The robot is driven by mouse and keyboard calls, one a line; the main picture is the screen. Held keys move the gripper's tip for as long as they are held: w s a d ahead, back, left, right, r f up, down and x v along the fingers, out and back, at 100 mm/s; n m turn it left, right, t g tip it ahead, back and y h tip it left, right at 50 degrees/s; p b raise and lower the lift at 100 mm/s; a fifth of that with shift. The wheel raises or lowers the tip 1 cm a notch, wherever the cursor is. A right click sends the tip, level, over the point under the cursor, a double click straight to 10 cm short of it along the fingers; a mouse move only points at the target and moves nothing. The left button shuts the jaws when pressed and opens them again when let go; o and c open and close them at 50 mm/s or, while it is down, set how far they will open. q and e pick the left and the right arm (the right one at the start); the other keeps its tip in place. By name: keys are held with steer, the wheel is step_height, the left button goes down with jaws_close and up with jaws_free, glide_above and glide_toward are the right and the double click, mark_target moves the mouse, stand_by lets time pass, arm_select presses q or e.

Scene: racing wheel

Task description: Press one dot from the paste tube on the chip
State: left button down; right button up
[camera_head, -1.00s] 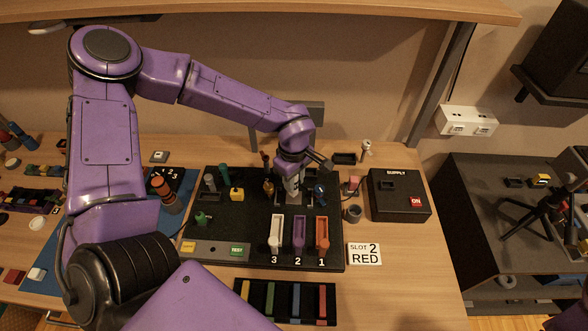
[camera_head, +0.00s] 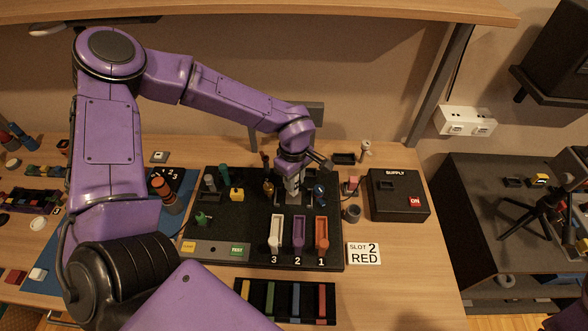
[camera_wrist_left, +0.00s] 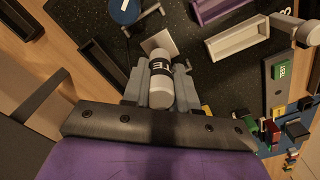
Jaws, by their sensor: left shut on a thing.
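My left gripper (camera_head: 292,194) points down over the black board in the head view. In the left wrist view this gripper (camera_wrist_left: 160,88) is shut on the paste tube (camera_wrist_left: 161,92), a white cylinder with a black label band. A pale grey square (camera_wrist_left: 156,40), which looks like the chip, shows just beyond the tube's far end. The tube's tip is hidden, so I cannot tell whether it touches the square. In the head view the arm and gripper cover most of this spot. My right gripper is not in view.
The black board (camera_head: 262,229) carries white, purple and orange slots (camera_head: 321,235) at its front. A blue round part (camera_wrist_left: 125,10) lies near the tube. The supply box (camera_head: 400,196) stands to the right, and a tray of coloured sticks (camera_head: 265,312) lies in front.

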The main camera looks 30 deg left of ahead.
arm_select(q)
steer(key=shift+f, duration=0.4)
stand_by(0.6)
stand_by(0.9)
step_height(320, 180, up, 5)
steer(key=p, duration=0.5)
steer(key=shift+f, duration=0.2)
steer(key=shift+r, duration=0.65)
